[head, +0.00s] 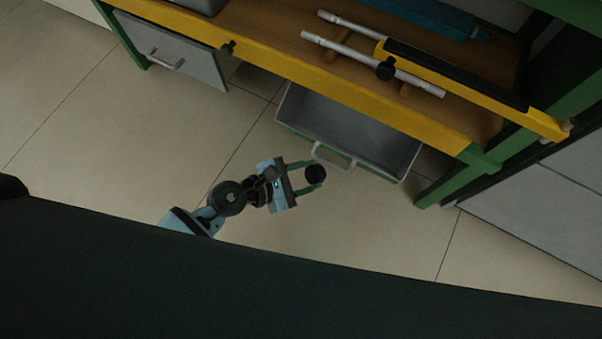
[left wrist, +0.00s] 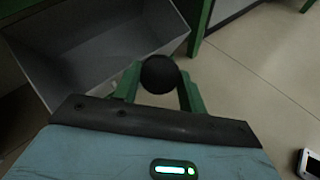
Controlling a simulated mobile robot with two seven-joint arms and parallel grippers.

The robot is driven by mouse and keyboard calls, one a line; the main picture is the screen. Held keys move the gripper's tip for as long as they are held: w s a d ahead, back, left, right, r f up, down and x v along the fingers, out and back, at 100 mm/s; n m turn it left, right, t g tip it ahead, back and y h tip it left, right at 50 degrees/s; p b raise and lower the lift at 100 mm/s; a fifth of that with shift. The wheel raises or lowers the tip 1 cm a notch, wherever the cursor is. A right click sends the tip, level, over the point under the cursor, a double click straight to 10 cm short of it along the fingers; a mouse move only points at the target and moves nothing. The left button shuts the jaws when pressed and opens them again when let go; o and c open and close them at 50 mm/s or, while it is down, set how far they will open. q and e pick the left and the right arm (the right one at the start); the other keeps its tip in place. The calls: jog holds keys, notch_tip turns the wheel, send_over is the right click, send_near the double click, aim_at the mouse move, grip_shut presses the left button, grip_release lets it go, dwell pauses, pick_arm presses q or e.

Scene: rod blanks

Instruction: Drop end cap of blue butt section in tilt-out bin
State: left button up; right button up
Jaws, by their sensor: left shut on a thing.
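My left gripper (head: 311,174) is shut on a round black end cap (head: 316,174). The cap also shows between the green fingers in the left wrist view (left wrist: 159,74). The tilt-out bin (head: 304,116) is a grey open box under the bench, tilted out, with a handle on its front. In the head view the gripper and cap are just in front of the bin's handle, outside its opening. In the left wrist view the bin (left wrist: 99,55) lies ahead and to the left of the cap. My right gripper is not in view.
A wooden bench (head: 270,35) with a yellow front edge stands above the bin. White rods (head: 375,64) lie on it beside a yellow bar with black knobs. A closed grey drawer (head: 172,50) is at left. A green leg (head: 452,180) stands right of the bin.

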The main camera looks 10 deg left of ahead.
pick_arm(q)
jog(key=shift+w+d+f, duration=0.15)
jog(key=shift+w+f, duration=0.1)
jog(key=shift+w, duration=0.25)
jog(key=shift+w+d+f+b, duration=0.65)
jog(key=shift+w+b, duration=0.75)
jog(key=shift+w, duration=0.75)
jog(key=shift+w+d+f+b, duration=0.7)
jog(key=shift+w+b, duration=0.75)
jog(key=shift+w, duration=0.75)
jog(key=shift+w+d+f+b, duration=0.65)
jog(key=shift+w+b, duration=0.75)
jog(key=shift+w, duration=0.75)
jog(key=shift+d+r, duration=0.1)
jog(key=shift+r, duration=0.05)
jog(key=o, duration=0.8)
jog(key=shift+o, duration=1.2)
